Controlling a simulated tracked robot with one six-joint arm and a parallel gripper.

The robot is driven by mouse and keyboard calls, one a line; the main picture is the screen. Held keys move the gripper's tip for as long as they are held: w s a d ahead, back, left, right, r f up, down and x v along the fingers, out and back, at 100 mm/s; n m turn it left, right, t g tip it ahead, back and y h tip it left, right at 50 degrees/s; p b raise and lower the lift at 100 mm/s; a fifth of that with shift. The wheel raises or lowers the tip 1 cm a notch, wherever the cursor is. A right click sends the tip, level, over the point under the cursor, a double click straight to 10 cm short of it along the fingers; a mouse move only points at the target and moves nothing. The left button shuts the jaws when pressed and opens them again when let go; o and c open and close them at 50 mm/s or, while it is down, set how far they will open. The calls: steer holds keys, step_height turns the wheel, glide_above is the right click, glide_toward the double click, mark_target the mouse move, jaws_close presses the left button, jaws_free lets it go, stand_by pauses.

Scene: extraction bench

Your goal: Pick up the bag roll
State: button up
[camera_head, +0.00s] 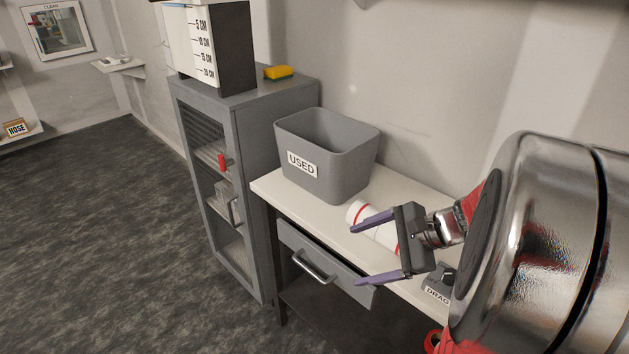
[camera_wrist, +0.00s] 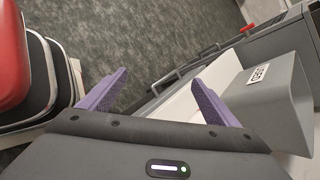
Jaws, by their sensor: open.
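The bag roll looks to be the white roll with red bands (camera_head: 381,237), lying on the white bench top (camera_head: 272,186) beside the grey bin. My gripper (camera_head: 356,254) is open and empty, with two purple fingers spread apart. In the head view its upper finger covers part of the roll, and the gripper's body hides the roll's right end. I cannot tell whether the finger touches it. In the wrist view my gripper (camera_wrist: 160,78) shows both fingers with nothing between them but floor and the bench's front edge. The roll is not clearly visible there.
A grey bin labelled "USED" (camera_head: 345,160) stands on the bench, close left of the roll. A drawer with a handle (camera_head: 314,267) sits under the bench top. A grey cabinet (camera_head: 255,150) with a yellow sponge (camera_head: 278,72) stands at left. The floor is clear.

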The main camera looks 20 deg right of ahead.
steer(key=d+f+m+t, duration=0.1)
steer(key=d+m+t, duration=0.3)
steer(key=d, duration=0.5)
steer(key=m+t+h, duration=0.2)
steer(key=m, duration=0.4)
glide_toward(386, 228)
steer(key=s+d, duration=0.1)
steer(key=d+f, duration=0.1)
steer(key=d, duration=0.1)
steer(key=shift+s, duration=0.4)
steer(key=shift+x, duration=4.4)
steer(key=shift+x, duration=2.55)
